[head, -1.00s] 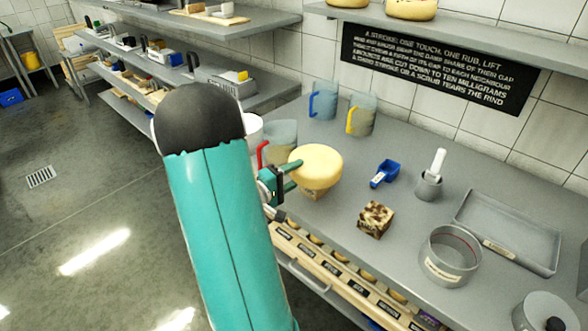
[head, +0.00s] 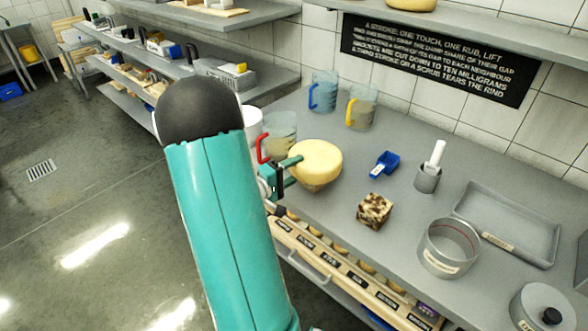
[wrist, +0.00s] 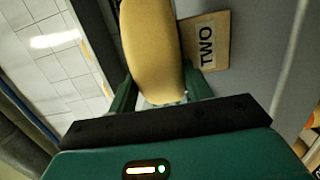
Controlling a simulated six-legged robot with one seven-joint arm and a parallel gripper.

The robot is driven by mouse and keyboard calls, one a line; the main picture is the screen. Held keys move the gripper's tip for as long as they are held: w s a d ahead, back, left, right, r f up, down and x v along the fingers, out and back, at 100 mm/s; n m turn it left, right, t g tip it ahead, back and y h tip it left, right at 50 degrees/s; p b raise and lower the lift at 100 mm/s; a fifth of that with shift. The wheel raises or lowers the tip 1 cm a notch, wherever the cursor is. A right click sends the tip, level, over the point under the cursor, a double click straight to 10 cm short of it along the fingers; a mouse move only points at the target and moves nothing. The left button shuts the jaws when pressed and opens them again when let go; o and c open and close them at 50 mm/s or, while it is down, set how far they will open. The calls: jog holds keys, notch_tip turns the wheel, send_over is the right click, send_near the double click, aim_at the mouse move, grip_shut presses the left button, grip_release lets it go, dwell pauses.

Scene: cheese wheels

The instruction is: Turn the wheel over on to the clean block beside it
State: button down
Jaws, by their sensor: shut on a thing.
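A pale yellow cheese wheel (head: 317,160) is at the near left part of the grey bench in the head view. My gripper (head: 292,170) is shut on the wheel's left side, with its green fingers against it. In the wrist view the wheel (wrist: 153,45) stands between the two fingers (wrist: 160,92). A tan wooden block labelled TWO (wrist: 207,42) lies right beside or behind the wheel in that view. In the head view what is under the wheel is mostly hidden. A brown and cream mottled block (head: 374,211) stands apart to the right.
A blue scoop (head: 384,164), a grey pot with a white handle (head: 428,178), a round container (head: 448,248) and a shallow tray (head: 507,228) are to the right. Jugs (head: 361,107) stand behind.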

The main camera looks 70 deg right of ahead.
jog(key=c, duration=0.6)
grip_release()
jog(key=shift+o, duration=0.2)
jog(key=shift+f, duration=0.15)
jog(key=shift+a, duration=0.1)
jog(key=v, duration=1.3)
jog(key=shift+w+a, duration=0.2)
jog(key=shift+w, duration=0.1)
